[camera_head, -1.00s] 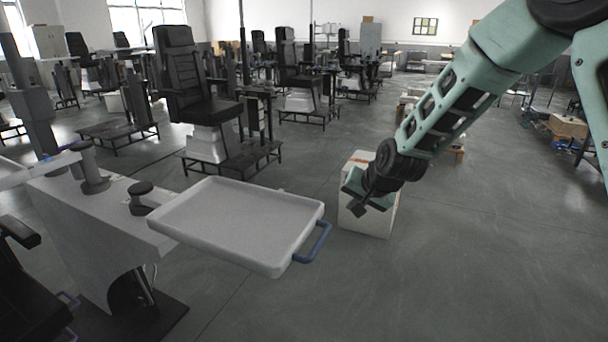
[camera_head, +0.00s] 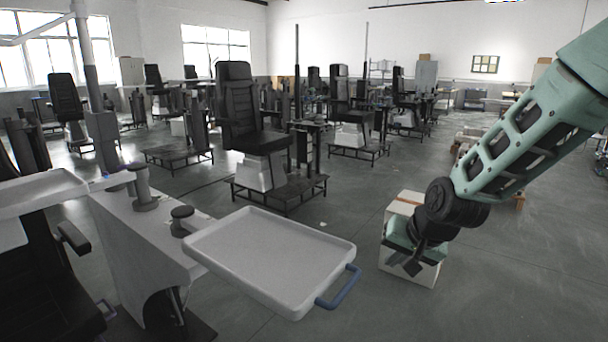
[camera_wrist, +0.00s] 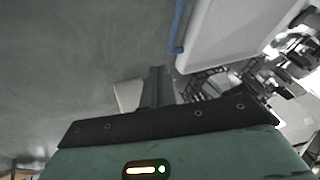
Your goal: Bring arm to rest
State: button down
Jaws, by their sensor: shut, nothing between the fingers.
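My green and black arm comes in from the upper right of the head view and slopes down to the left. My gripper (camera_head: 413,268) hangs at its lower end, in front of a white box on the floor, with nothing held. In the wrist view my gripper (camera_wrist: 160,80) shows as two dark fingers side by side, shut and empty. Whether it touches the box cannot be told.
A white tray (camera_head: 270,255) with a blue handle (camera_head: 340,287) extends from a grey column unit, left of my gripper. The white box (camera_head: 402,205) stands behind the gripper. Black chairs on stands (camera_head: 240,105) fill the back. Floor at the lower right is clear.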

jog(key=s+a+r+n+g, duration=0.1)
jog(key=s+a+n, duration=0.2)
jog(key=s, duration=0.4)
jog(key=s+a+r+n+g, duration=0.2)
jog(key=s+a, duration=0.2)
jog(key=s, duration=0.3)
jog(key=s+d+n+g+h, duration=0.1)
jog(key=s+n, duration=0.2)
jog(key=s, duration=0.6)
jog(key=s+d+r+n+g+h, duration=0.1)
jog(key=s+n, duration=0.2)
jog(key=s, duration=0.5)
jog(key=shift+s+d+g, duration=0.15)
jog(key=shift+s+g, duration=0.15)
jog(key=shift+s, duration=0.05)
jog(key=shift+r, duration=0.1)
